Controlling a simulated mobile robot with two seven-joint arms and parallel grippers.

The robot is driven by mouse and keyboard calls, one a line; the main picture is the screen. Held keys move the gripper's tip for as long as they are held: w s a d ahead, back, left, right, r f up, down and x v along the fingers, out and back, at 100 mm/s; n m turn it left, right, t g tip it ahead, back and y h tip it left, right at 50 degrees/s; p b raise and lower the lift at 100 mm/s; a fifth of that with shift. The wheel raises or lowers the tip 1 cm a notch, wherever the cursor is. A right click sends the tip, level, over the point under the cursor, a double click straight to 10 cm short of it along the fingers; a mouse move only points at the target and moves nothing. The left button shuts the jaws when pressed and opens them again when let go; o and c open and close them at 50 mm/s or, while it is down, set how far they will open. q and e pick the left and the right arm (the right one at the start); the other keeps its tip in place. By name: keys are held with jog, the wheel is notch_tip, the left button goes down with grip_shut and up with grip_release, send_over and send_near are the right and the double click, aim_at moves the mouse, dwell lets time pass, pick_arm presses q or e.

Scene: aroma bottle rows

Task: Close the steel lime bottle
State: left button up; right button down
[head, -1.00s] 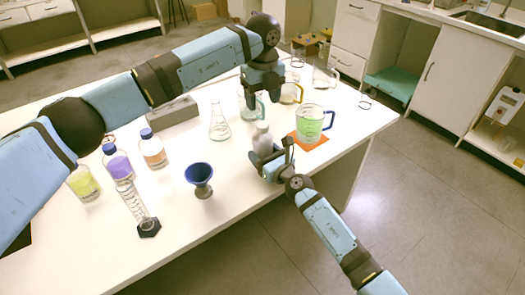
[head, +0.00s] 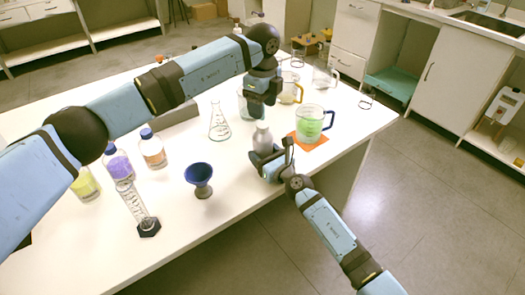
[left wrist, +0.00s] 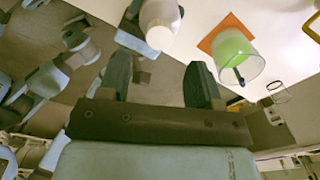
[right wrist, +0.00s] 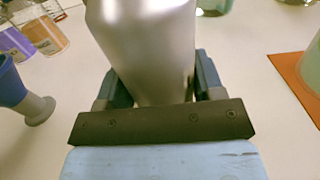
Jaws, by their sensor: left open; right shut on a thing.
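The steel bottle (head: 262,139) stands upright at the table's front edge. My right gripper (head: 270,158) is shut around its body, and the right wrist view shows the grey metal body (right wrist: 147,50) between the fingers. My left gripper (head: 258,110) is open and empty, pointing down just above and behind the bottle top. In the left wrist view the bottle (left wrist: 160,15) lies beyond the open fingers (left wrist: 158,80), with its pale round top towards them. I cannot tell whether that top is a cap or an open neck.
A beaker with green liquid (head: 310,122) stands on an orange mat (head: 310,142) to the right. A conical flask (head: 219,122), a blue funnel-like cup (head: 199,175), a measuring cylinder (head: 139,207) and blue-capped bottles (head: 152,148) stand to the left.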

aim_at(262, 125)
pick_arm(q)
notch_tip(262, 125, down, 6)
jog(key=shift+f, duration=0.1)
dwell(0.4)
